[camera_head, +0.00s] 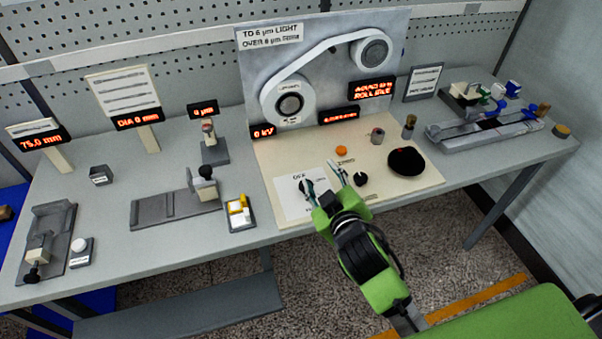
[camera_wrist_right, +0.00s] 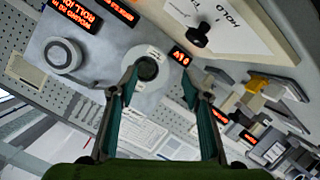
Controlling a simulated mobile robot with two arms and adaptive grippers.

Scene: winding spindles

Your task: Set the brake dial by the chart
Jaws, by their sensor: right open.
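The chart (camera_head: 270,35) on the upright panel reads "TO 6 µm LIGHT" and "OVER 6 µm FIRM"; its second line is blurred. The brake dial is a black pointer knob on a white plate (camera_head: 292,206) at the front left of the beige board. The knob (camera_wrist_right: 201,37) shows clearly at the top of the right wrist view, beside the word "HOLD"; other lettering is partly cut off. My right gripper (camera_head: 322,178) is open and empty, its fingers over the plate's right side and partly covering the knob. In the wrist view the knob is outside the finger gap (camera_wrist_right: 159,78). My left gripper is out of view.
A display (camera_head: 203,110) reads 0 µm, above a small gauge stand (camera_head: 213,152). The beige board also bears an orange button (camera_head: 341,150), a small black knob (camera_head: 361,179) and a black round pad (camera_head: 406,161). Slide fixtures stand left and right.

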